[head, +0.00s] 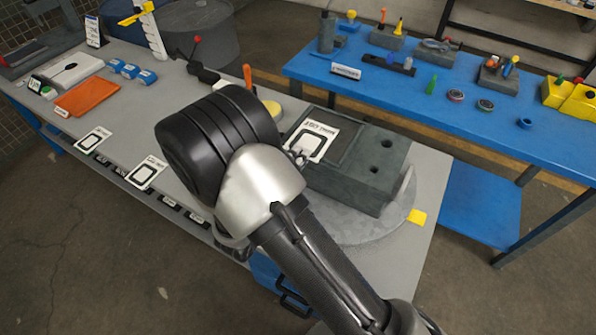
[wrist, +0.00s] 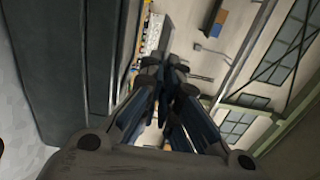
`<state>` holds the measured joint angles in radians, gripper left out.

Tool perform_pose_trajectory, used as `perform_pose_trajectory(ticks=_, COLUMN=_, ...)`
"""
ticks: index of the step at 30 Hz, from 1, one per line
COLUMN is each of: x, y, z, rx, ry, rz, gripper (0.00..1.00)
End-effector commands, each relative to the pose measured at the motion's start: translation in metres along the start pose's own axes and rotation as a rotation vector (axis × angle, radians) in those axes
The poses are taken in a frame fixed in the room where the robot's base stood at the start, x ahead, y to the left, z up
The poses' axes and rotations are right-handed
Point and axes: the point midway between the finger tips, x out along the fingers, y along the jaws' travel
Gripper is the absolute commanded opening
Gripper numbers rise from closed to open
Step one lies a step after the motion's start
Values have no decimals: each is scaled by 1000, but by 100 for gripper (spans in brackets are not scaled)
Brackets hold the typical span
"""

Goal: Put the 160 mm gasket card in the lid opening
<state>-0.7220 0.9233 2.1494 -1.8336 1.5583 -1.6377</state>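A white gasket card (head: 316,141) with a black outline lies over the left part of the dark recessed lid opening (head: 344,146) in the grey housing. Its printed size is too small to read. Two similar cards, one nearer (head: 147,173) and one farther left (head: 94,139), lie on the grey bench. My gripper (head: 299,157) is at the card's lower left edge in the head view, mostly hidden behind my wrist. In the wrist view its fingers (wrist: 168,75) converge with their tips together, and no card shows between them. Whether they touch the card is unclear.
The housing (head: 385,160) stands on a round grey plate (head: 385,226) at the bench's right end. An orange tray (head: 87,97) and blue boxes (head: 130,71) stand at left. A blue table (head: 440,100) with parts is behind.

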Motion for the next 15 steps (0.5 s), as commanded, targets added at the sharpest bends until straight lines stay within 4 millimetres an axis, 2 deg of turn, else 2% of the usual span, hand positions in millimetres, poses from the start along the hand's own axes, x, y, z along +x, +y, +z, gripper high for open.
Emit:
perform_pose_trajectory(ticks=4, x=0, y=13, z=0, rx=-1, ry=0, rz=0, gripper=0)
perform_pose_trajectory(ticks=10, x=0, y=43, z=0, rx=-1, ry=0, rz=0, gripper=0)
perform_pose_trajectory(ticks=15, x=0, y=43, z=0, rx=1, ry=0, rz=-1, gripper=0)
